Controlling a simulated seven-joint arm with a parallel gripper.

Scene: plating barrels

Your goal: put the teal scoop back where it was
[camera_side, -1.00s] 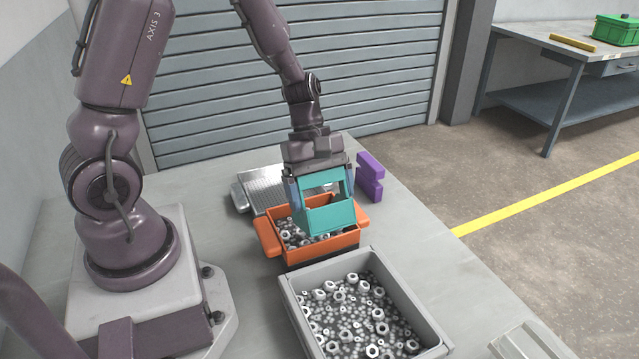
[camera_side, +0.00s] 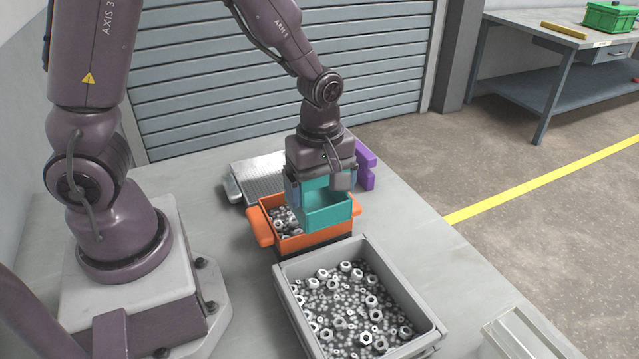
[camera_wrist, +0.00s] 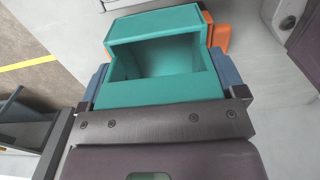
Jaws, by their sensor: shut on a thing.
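The teal scoop (camera_side: 325,214) is held by my gripper (camera_side: 322,182) over the right part of the orange bin (camera_side: 262,228). My gripper is shut on the scoop, with a blue-grey finger on each side of it. In the wrist view the teal scoop (camera_wrist: 165,62) fills the space between the fingers, and its open inside looks empty. The orange bin holds metal nuts at its left part. The scoop hides the rest of its inside, and I cannot tell whether the scoop touches the bin.
A grey bin (camera_side: 283,290) full of nuts stands in front of the orange bin. A ribbed metal tray (camera_side: 250,178) lies behind it, and a purple block (camera_side: 367,165) stands at the back right.

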